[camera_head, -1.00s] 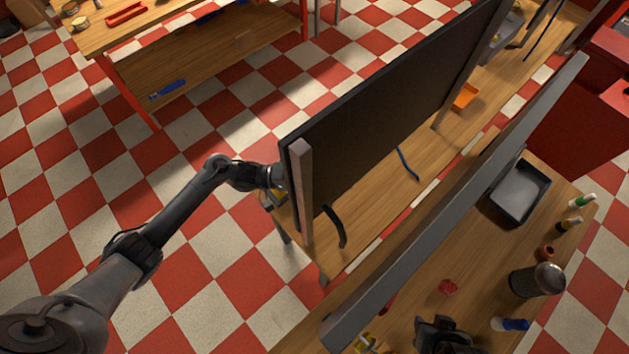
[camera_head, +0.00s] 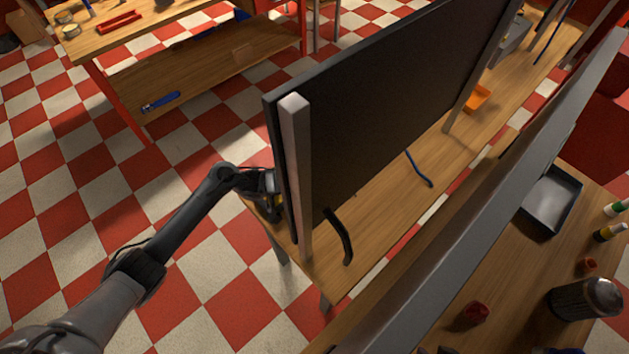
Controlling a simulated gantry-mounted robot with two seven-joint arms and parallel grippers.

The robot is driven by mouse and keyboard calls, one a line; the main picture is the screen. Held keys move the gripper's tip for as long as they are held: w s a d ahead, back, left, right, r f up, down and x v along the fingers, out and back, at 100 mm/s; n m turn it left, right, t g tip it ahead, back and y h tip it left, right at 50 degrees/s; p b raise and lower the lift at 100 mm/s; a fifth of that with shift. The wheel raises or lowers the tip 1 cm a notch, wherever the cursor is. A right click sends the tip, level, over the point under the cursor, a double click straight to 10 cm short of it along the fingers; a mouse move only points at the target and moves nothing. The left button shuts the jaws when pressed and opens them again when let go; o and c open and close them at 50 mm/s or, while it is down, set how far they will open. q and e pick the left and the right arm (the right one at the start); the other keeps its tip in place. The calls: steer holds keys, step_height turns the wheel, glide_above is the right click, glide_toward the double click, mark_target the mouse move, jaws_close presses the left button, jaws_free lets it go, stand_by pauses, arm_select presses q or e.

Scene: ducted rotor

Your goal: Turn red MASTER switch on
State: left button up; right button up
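I see a large dark panel (camera_head: 385,110) from its back, standing in grey posts on a wooden bench (camera_head: 365,245). The red MASTER switch cannot be made out; the panel's far face is turned away from me. My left gripper (camera_head: 270,206) is at the panel's left end, partly behind its edge. Its fingertips are hidden, so I cannot tell whether it is open, shut or touching anything. My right gripper is not clearly visible; only dark scraps show at the bottom edge.
A grey beam (camera_head: 500,205) crosses in front of the panel. The near bench holds a grey tray (camera_head: 551,200), a small red object (camera_head: 476,313), a dark canister (camera_head: 586,299) and bottles. A dark cable (camera_head: 340,237) hangs by the left post. Another workbench (camera_head: 155,22) stands behind.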

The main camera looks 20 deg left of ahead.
steer(key=shift+d+f, duration=0.1)
steer(key=shift+f, duration=0.1)
arm_select(q)
steer(key=o, duration=1)
